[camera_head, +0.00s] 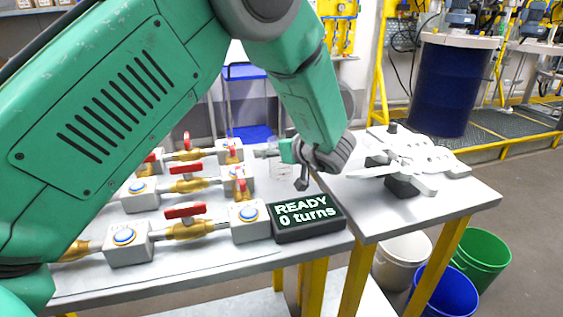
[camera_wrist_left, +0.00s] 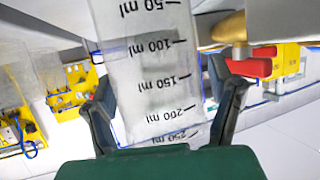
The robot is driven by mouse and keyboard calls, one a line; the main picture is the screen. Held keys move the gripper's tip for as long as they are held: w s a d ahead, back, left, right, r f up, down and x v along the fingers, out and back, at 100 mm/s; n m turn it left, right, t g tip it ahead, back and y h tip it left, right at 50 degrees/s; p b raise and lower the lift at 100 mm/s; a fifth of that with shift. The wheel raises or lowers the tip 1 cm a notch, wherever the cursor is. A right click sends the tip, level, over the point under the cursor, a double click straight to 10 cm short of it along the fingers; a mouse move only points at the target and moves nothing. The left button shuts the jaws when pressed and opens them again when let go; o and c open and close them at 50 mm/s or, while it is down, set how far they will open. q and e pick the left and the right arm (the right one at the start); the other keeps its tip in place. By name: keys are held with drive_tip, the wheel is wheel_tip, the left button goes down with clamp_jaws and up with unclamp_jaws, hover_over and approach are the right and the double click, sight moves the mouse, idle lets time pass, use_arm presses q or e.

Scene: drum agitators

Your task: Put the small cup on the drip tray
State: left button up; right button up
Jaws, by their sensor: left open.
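A clear cup with volume marks from 50 to 250 ml (camera_wrist_left: 155,75) fills the middle of the left wrist view, its marks upside down there. My left gripper (camera_wrist_left: 160,82) is open, with one dark finger on each side of the cup; whether either touches it I cannot tell. In the head view my left gripper (camera_head: 285,155) is low over the back right of the valve table, its fingers toward the left. I cannot pick out the drip tray in either view. My right gripper is not in view.
Several red-handled brass valves (camera_head: 184,211) sit between grey blocks on the left table. A black display (camera_head: 305,217) reads "READY 0 turns". White parts with holes (camera_head: 415,158) lie on the right table. Buckets (camera_head: 482,258) and a blue drum (camera_head: 447,88) stand beyond.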

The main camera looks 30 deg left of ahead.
use_arm(q)
drive_tip(key=shift+d, duration=0.1)
drive_tip(key=c, duration=1.1)
drive_tip(key=shift+r, duration=0.1)
